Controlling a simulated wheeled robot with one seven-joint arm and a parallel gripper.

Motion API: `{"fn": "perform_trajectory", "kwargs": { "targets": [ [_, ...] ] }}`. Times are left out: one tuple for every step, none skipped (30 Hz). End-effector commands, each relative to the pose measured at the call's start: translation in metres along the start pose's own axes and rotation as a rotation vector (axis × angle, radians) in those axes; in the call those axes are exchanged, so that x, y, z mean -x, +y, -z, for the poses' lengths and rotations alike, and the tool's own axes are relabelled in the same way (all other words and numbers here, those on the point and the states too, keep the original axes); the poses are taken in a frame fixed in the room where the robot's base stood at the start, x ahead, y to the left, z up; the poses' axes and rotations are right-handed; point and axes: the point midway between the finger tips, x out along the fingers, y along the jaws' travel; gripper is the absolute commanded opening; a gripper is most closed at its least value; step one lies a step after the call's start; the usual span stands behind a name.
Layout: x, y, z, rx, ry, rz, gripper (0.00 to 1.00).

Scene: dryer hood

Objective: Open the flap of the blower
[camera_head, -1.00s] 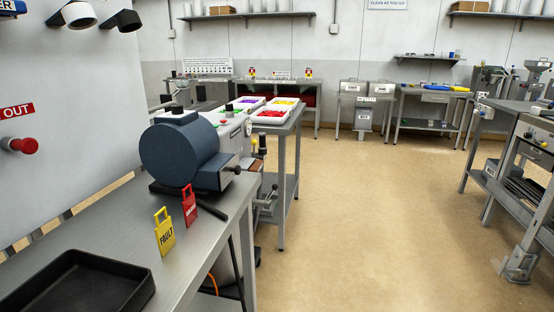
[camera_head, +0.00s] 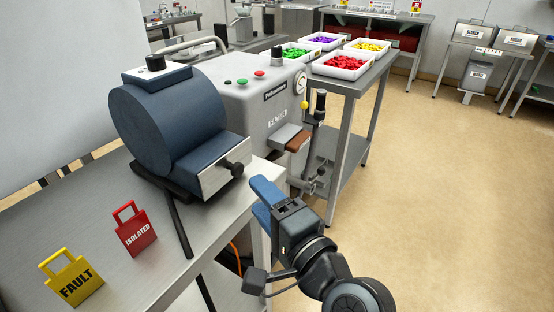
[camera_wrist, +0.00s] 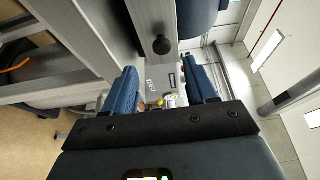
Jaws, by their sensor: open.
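The blower (camera_head: 150,125) is a dark blue drum on the steel bench, with a box-shaped outlet on its right side. The flap (camera_head: 215,170) is a bare metal plate over the outlet's end and looks closed. A black knob (camera_head: 237,169) sticks out from it. My gripper (camera_head: 258,197) is open and empty, just right of and below the knob, apart from it. In the wrist view, the blue fingers of my gripper (camera_wrist: 165,78) are spread, with the knob (camera_wrist: 161,45) beyond their tips and the blower's blue body (camera_wrist: 196,18) at the top.
A red "ISOLATED" tag (camera_head: 135,229) and a yellow "FAULT" tag (camera_head: 73,278) stand on the bench (camera_head: 95,205). A grey machine (camera_head: 255,95) with a lever stands behind the blower. Trays of coloured pieces (camera_head: 340,66) lie further back. Open floor lies to the right.

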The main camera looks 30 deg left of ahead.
Motion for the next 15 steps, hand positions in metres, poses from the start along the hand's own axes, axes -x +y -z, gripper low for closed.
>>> {"fn": "perform_trajectory", "kwargs": {
  "targets": [
    [-0.004, -0.002, -0.002, -0.004, -0.009, 0.001, 0.56],
    [-0.006, -0.003, -0.002, -0.005, -0.011, 0.001, 0.56],
    [-0.009, -0.003, -0.002, -0.006, -0.012, 0.002, 0.56],
    [-0.012, -0.003, -0.002, -0.006, -0.012, 0.002, 0.56],
    [-0.015, -0.003, -0.002, -0.006, -0.012, 0.002, 0.56],
    [-0.021, -0.004, -0.002, -0.006, -0.012, 0.002, 0.56],
    [-0.025, -0.004, -0.002, -0.005, -0.012, 0.001, 0.56],
    [-0.03, -0.004, -0.002, -0.004, -0.012, 0.002, 0.56],
    [-0.037, -0.004, -0.002, -0.005, -0.011, 0.002, 0.56],
    [-0.042, -0.004, -0.003, -0.004, -0.012, 0.002, 0.56],
    [-0.046, -0.004, -0.003, -0.004, -0.012, 0.001, 0.56],
    [-0.052, -0.004, -0.003, -0.004, -0.011, 0.002, 0.56],
    [-0.056, -0.004, -0.002, -0.003, -0.01, 0.002, 0.56],
    [-0.06, -0.004, -0.002, -0.003, -0.01, 0.002, 0.56],
    [-0.065, -0.003, -0.002, -0.004, -0.01, 0.001, 0.56]
  ]
}}
